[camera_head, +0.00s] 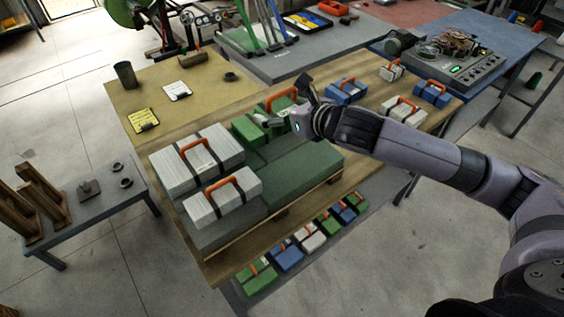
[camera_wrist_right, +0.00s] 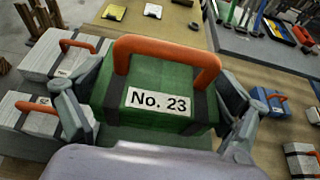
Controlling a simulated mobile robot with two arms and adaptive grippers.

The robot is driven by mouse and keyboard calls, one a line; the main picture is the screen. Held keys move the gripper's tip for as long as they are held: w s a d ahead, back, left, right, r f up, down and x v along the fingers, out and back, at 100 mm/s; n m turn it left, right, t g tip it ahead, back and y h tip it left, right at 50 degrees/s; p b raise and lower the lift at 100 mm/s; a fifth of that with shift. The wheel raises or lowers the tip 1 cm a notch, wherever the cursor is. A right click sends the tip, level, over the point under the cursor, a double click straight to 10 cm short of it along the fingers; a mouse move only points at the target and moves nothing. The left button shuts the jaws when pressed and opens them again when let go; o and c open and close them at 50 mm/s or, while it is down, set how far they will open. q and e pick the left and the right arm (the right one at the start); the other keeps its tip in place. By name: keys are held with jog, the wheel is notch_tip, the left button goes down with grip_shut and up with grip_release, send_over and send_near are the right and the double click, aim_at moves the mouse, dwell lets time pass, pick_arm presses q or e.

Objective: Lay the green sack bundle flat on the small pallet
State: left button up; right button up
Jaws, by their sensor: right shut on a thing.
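The green sack bundle (camera_head: 283,104) has an orange handle, dark straps and a label reading "No. 23" in the right wrist view (camera_wrist_right: 112,85). My right gripper (camera_head: 285,108) is shut on it, with one finger on each side in the right wrist view. The small pallet (camera_head: 318,187) has a wooden edge and a grey-green top, with a bare stretch in front of the gripper. Two white bundles (camera_head: 203,160) (camera_head: 226,196) lie on its left part. The gripper hides part of the green bundle, and I cannot tell whether its underside touches the pallet.
Blue bundles (camera_head: 349,91) and white bundles (camera_head: 404,107) lie right of the gripper on the wooden table. Several small bundles (camera_head: 288,256) line a low strip at the front.

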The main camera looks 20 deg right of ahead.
send_over(282, 169)
notch_tip(282, 169, down, 13)
jog(key=shift+f+p, duration=0.1)
jog(key=shift+p, duration=0.35)
notch_tip(282, 169, down, 4)
jog(key=shift+f, duration=0.2)
pick_arm(q)
jog(key=shift+w+d+r, duration=0.1)
jog(key=shift+d+r, duration=0.25)
jog(key=shift+r, duration=0.3)
pick_arm(e)
jog(key=o, duration=0.9)
jog(key=shift+c, duration=0.2)
pick_arm(q)
jog(key=shift+a, duration=0.15)
